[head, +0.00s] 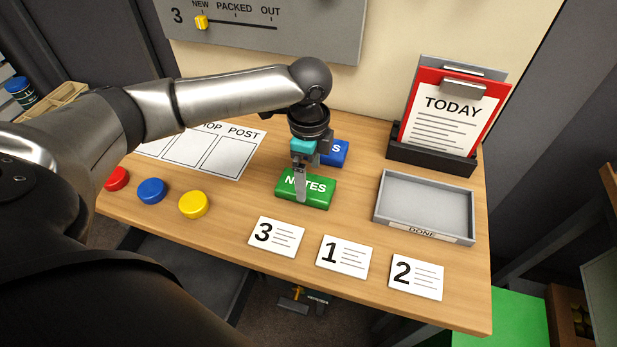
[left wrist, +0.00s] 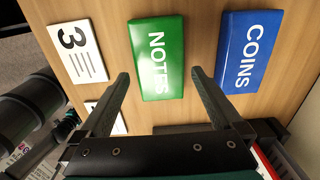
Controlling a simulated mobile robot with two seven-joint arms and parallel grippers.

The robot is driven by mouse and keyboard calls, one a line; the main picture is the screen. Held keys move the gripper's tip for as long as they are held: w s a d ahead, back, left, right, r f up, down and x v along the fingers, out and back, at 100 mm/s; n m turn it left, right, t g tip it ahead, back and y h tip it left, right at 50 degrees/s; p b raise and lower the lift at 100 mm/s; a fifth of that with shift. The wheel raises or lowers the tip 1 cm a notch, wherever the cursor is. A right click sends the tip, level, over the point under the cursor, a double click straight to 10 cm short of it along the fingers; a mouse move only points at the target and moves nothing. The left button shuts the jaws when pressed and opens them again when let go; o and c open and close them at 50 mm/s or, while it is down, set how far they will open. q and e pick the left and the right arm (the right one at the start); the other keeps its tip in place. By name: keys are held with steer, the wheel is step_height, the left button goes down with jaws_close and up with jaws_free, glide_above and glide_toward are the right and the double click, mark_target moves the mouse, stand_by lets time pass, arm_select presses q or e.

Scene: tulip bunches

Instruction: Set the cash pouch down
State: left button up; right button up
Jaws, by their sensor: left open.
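The green NOTES pouch (head: 318,192) lies flat on the wooden table, label up. It also shows in the left wrist view (left wrist: 158,75). The blue COINS pouch (head: 338,153) lies just behind it, partly hidden by my left gripper; its full label shows in the left wrist view (left wrist: 248,50). My left gripper (head: 299,196) is open and empty, pointing down at the green pouch. In the left wrist view its fingertips (left wrist: 160,76) appear on either side of that pouch. What seems to be my right gripper (head: 299,299) is below the table's front edge, too small to read.
Cards 3 (head: 276,237), 1 (head: 344,256) and 2 (head: 415,277) lie along the front. A grey DONE tray (head: 468,205) is at right, with a red TODAY clipboard (head: 450,110) behind it. A printed sheet (head: 230,150) and red, blue and yellow discs (head: 193,205) are at left.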

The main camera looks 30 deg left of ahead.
mark_target(309, 185)
arm_select(q)
step_height(309, 185, up, 9)
steer(key=p, duration=0.2)
steer(key=shift+r, duration=0.15)
